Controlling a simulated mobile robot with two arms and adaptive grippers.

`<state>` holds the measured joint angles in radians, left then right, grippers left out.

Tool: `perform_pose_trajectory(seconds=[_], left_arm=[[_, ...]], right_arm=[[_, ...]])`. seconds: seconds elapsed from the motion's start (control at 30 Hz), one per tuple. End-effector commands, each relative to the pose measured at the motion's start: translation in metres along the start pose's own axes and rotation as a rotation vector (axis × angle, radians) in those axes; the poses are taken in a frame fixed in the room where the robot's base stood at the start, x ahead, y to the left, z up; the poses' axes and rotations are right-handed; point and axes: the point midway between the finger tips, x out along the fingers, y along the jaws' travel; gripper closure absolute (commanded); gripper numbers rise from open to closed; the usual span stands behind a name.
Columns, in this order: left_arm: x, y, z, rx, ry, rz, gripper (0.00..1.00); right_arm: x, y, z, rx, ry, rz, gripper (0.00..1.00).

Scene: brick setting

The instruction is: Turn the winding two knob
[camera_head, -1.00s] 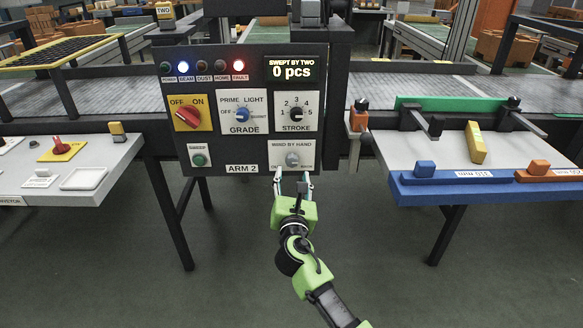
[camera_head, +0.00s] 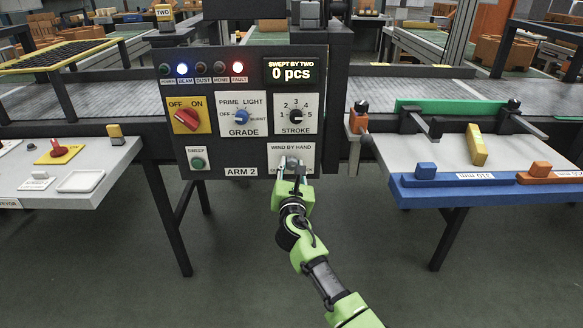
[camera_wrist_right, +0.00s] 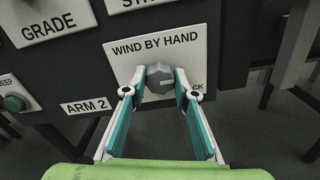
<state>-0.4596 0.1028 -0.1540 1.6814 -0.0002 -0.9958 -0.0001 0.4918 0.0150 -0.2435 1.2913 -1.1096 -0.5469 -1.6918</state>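The grey winding knob (camera_head: 290,161) sits on a white plate marked "WIND BY HAND" at the lower right of the dark "ARM 2" panel. In the right wrist view the knob (camera_wrist_right: 159,78) is faceted and close ahead. My right gripper (camera_head: 291,175) reaches up to it from below and partly covers the plate in the head view. In the wrist view its two fingers (camera_wrist_right: 160,82) stand apart, one on each side of the knob, with narrow gaps seeming to remain. Contact is hard to tell. My left gripper is not in view.
The panel also carries a red OFF/ON knob (camera_head: 186,120), a blue GRADE knob (camera_head: 240,116), a black STROKE knob (camera_head: 296,116) and a green sweep button (camera_head: 197,162). A blue-edged table (camera_head: 440,197) stands to the right and a grey table (camera_head: 105,195) to the left.

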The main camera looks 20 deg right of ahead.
Motion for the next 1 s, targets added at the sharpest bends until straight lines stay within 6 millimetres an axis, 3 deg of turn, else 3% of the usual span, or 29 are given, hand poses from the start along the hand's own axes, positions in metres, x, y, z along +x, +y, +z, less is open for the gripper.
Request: perform_pose_trajectory(seconds=[0.47, 1.0], left_arm=[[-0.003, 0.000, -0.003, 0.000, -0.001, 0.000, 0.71], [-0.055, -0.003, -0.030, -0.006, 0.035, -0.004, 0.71]], right_arm=[[0.000, 0.000, -0.001, 0.089, -0.001, 0.000, 0.95], [0.000, -0.001, -0.002, 0.557, -0.001, 0.000, 0.95]])
